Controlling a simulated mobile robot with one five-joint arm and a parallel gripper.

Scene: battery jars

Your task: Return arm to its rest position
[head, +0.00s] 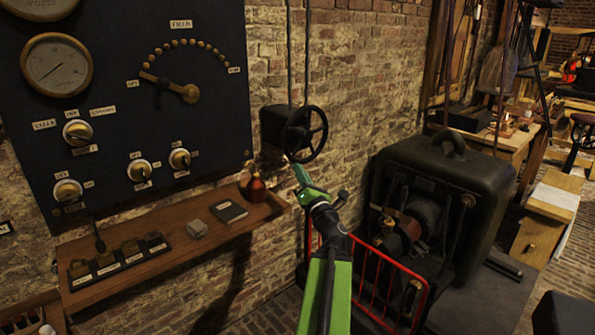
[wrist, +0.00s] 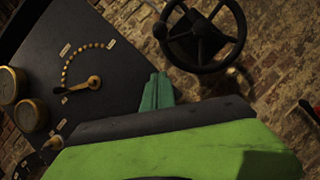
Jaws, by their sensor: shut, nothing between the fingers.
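My green arm rises from the bottom middle of the head view. My gripper (head: 301,172) is at its far end, just below the black handwheel (head: 305,134) on the brick wall. In the wrist view the green fingers of my gripper (wrist: 157,88) are together with nothing between them. The handwheel (wrist: 202,36) shows there above and to the right of the fingers, apart from them.
A dark control panel (head: 215,107) with dials and knobs is at left. Below it a wooden shelf (head: 180,262) holds a small bottle (head: 253,187) and a notebook (head: 229,211). A dark machine (head: 480,190) behind a red rail (head: 372,268) stands at right.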

